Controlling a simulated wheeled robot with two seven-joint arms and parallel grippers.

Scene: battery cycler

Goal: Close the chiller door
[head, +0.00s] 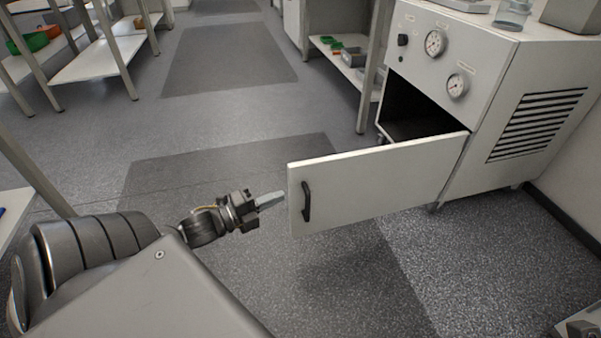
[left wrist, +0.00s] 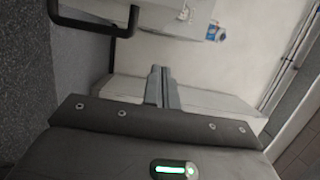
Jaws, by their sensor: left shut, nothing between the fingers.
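The chiller is the white cabinet (head: 520,95) at the right of the head view, with two round gauges on its front. Its door (head: 385,183) stands open, swung out to the left from its hinge side, and the dark inside shows above it. A black handle (head: 306,201) is on the door face near the free edge. My left gripper (head: 280,197) is shut and empty, just left of that free edge, its fingers pointing toward it. Whether it touches the door is unclear. The left wrist view shows the closed fingers (left wrist: 161,72) before pale surfaces. My right gripper is not in view.
A shelf rack (head: 345,66) with small items stands behind the door. White benches (head: 110,55) with coloured bins are at the upper left. The grey floor left of and in front of the door is clear. Glassware (head: 512,14) stands on the chiller top.

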